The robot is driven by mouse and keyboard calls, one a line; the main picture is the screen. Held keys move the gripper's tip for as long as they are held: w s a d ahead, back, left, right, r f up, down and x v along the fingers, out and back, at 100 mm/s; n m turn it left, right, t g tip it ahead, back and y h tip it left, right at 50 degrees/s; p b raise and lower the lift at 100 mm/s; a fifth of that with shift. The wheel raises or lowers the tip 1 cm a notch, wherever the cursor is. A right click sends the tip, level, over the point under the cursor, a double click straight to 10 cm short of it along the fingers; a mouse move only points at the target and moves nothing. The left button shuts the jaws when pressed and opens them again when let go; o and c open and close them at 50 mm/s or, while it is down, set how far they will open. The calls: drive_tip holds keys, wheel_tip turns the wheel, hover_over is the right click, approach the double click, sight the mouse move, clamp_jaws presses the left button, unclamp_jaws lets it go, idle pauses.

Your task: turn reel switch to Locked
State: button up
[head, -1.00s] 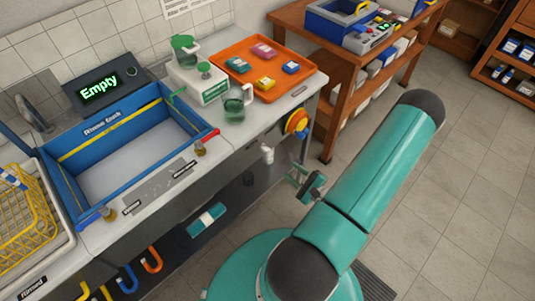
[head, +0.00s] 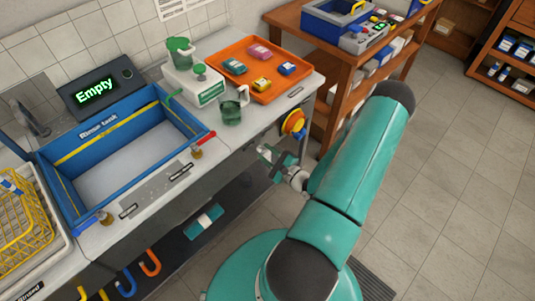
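A round orange, yellow and blue reel (head: 294,124) is mounted on the right end of the white-topped bench. Its switch and any Locked marking are too small to make out. My gripper (head: 264,156) is below and to the left of the reel in the head view, in front of the bench's front side. It is apart from the reel in the picture. Its fingers look spread, with nothing seen between them.
The bench carries a blue rinse tank (head: 172,106) under an "Empty" display (head: 94,89), a green-and-white dispenser (head: 195,83), a green jug (head: 232,112) and an orange tray (head: 284,88). A wooden table (head: 342,57) stands behind. Open floor lies to the right.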

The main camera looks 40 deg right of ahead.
clamp_jaws()
drive_tip(key=shift+m, duration=0.5)
drive_tip(key=m, duration=0.2)
drive_tip(key=shift+m, duration=0.4)
drive_tip(key=m, duration=0.3)
drive_tip(key=shift+m, duration=0.3)
drive_tip(key=m, duration=0.5)
drive_tip(key=shift+s+a, duration=0.1)
drive_tip(key=m, duration=0.5)
drive_tip(key=shift+m, duration=0.3)
